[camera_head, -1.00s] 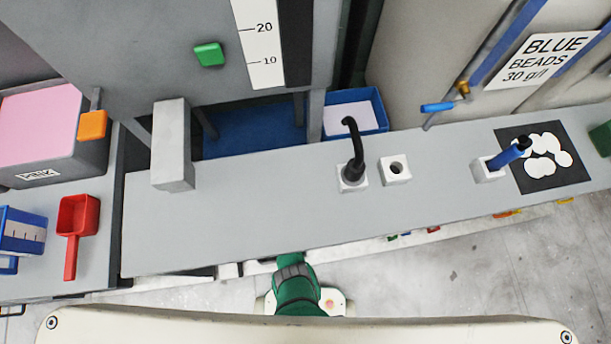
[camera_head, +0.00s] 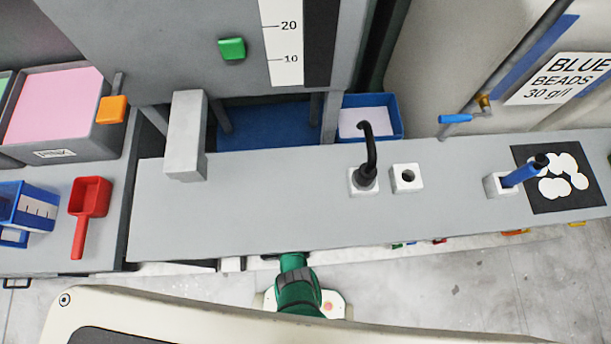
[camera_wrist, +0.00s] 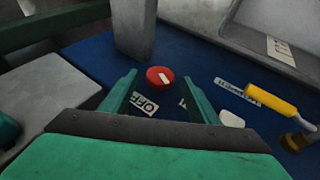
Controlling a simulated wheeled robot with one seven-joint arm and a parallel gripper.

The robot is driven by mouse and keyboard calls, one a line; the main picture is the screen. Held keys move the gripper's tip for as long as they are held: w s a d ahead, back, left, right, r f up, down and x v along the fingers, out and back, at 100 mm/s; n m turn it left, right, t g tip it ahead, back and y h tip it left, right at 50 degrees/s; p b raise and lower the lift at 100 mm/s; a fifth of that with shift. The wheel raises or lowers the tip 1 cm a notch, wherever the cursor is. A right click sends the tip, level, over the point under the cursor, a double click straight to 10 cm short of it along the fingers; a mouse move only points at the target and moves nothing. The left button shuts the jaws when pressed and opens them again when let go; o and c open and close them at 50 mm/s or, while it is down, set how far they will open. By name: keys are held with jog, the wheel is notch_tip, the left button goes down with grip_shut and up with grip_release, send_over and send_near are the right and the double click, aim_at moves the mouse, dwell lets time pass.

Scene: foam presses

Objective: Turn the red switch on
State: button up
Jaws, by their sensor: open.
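The red switch (camera_wrist: 160,77) is a round red knob with a white bar across its top, in the wrist view. It sits on a blue surface (camera_wrist: 200,65) beside a grey post. A label reading OFF (camera_wrist: 144,104) lies on the near left side of the knob. A second label (camera_wrist: 183,102) is partly hidden by my right finger. My gripper (camera_wrist: 160,75) is open and empty, and its green fingertips appear to either side of the knob. I cannot tell whether they touch it. The head view shows neither the switch nor my fingers.
In the wrist view, a grey post (camera_wrist: 134,28) stands just behind the switch, and a yellow handle (camera_wrist: 272,99) is at right. In the head view, a grey bench (camera_head: 270,205) bears a black lever (camera_head: 368,150) and a blue lever (camera_head: 522,173).

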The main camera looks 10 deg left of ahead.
jog(key=v, duration=1)
jog(key=shift+f, duration=0.1)
